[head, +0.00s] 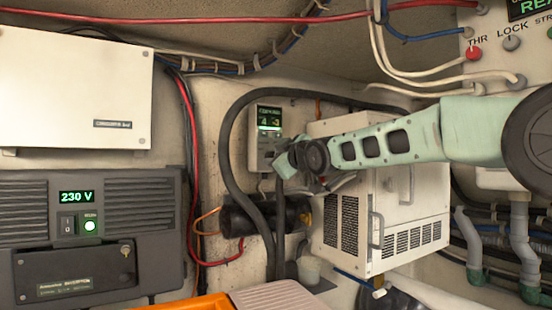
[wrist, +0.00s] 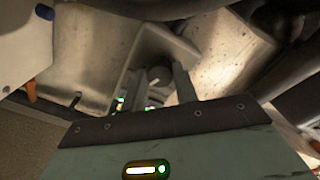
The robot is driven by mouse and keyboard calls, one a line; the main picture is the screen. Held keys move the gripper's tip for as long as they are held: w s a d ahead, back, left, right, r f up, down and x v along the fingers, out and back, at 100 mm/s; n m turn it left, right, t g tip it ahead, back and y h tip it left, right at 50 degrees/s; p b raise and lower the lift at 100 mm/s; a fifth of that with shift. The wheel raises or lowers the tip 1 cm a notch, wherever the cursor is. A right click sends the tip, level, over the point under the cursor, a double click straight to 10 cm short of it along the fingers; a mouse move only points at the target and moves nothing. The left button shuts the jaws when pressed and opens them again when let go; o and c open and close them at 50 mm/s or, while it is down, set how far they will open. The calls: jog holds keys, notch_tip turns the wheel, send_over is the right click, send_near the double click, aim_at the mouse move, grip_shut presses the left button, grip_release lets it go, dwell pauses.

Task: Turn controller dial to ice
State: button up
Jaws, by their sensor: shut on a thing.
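The controller (head: 257,118) is a pale wall box with a small lit screen, mounted on the back wall in the head view. Its screen shows small green and pink-white marks, too small to read. My gripper (head: 278,164) reaches the lower part of the controller from the right and hides its dial in the head view. In the wrist view the dark round dial (wrist: 160,76) sits between the two fingers of my gripper (wrist: 161,82), which are shut on it. The dial's pointer and its setting labels cannot be made out.
A white vented box (head: 394,215) with handles stands right of the controller, under my arm. A thick black hose (head: 228,150) loops around the controller. A dark 230 V inverter unit (head: 148,215) is at left, below a white cabinet (head: 70,90).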

jog(key=o, duration=1)
jog(key=b+v, duration=0.3)
jog(key=v, duration=1.4)
jog(key=shift+s+d, duration=0.15)
jog(key=shift+d, duration=0.05)
